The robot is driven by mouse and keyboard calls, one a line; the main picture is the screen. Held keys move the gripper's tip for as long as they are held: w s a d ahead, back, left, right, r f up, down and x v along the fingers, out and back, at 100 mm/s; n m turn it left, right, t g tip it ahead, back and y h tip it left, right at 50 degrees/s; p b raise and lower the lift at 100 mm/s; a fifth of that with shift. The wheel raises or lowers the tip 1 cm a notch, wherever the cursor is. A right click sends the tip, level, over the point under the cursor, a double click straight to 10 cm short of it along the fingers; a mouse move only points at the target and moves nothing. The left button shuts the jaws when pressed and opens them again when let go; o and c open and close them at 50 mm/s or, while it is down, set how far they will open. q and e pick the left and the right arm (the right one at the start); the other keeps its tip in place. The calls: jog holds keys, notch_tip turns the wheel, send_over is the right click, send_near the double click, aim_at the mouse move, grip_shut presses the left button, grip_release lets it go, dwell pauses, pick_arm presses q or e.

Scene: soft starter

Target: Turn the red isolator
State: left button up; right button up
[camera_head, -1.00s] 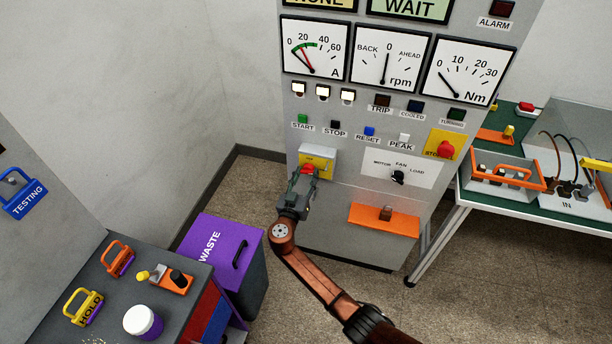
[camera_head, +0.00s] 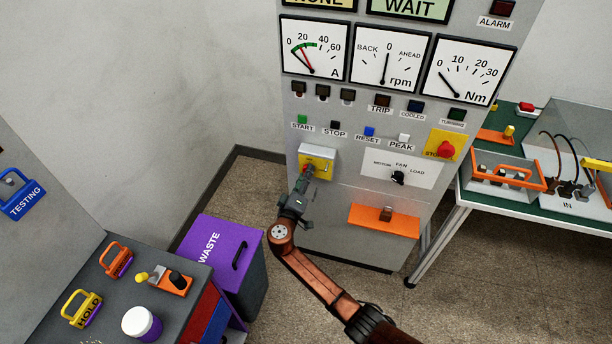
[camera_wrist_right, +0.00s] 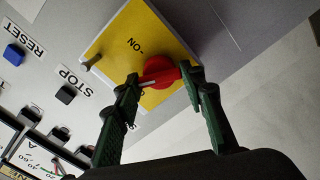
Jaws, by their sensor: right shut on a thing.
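The red isolator (camera_wrist_right: 162,72) is a red rotary knob on a yellow plate (camera_wrist_right: 128,42) on the grey cabinet. In the head view the yellow plate (camera_head: 319,166) sits below the START and STOP buttons, and the knob (camera_head: 307,169) is partly hidden by my gripper. My right gripper (camera_head: 304,178) reaches the plate from below. In the right wrist view my right gripper (camera_wrist_right: 164,82) has one green finger on each side of the knob's handle and is shut on it. The handle lies sideways across that view, with ON lettering beside it. My left gripper is not in view.
The cabinet (camera_head: 345,225) carries dials, buttons, a red STOP button (camera_head: 446,149), a fan selector (camera_head: 398,177) and an orange shelf (camera_head: 384,220). Three small lamps (camera_head: 322,91) are dark. A purple WASTE bin (camera_head: 215,245) stands left; a green-topped bench (camera_head: 530,213) stands right.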

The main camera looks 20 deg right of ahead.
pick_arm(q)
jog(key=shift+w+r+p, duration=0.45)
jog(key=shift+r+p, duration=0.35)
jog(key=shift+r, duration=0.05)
pick_arm(e)
jog(key=shift+n, duration=2.6)
jog(key=shift+f+n, duration=0.15)
jog(key=shift+n, duration=0.15)
jog(key=o, duration=0.9)
jog(key=shift+o, duration=0.2)
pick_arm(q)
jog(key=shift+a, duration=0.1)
pick_arm(e)
jog(key=shift+s+a, duration=0.1)
jog(key=v, duration=1.2)
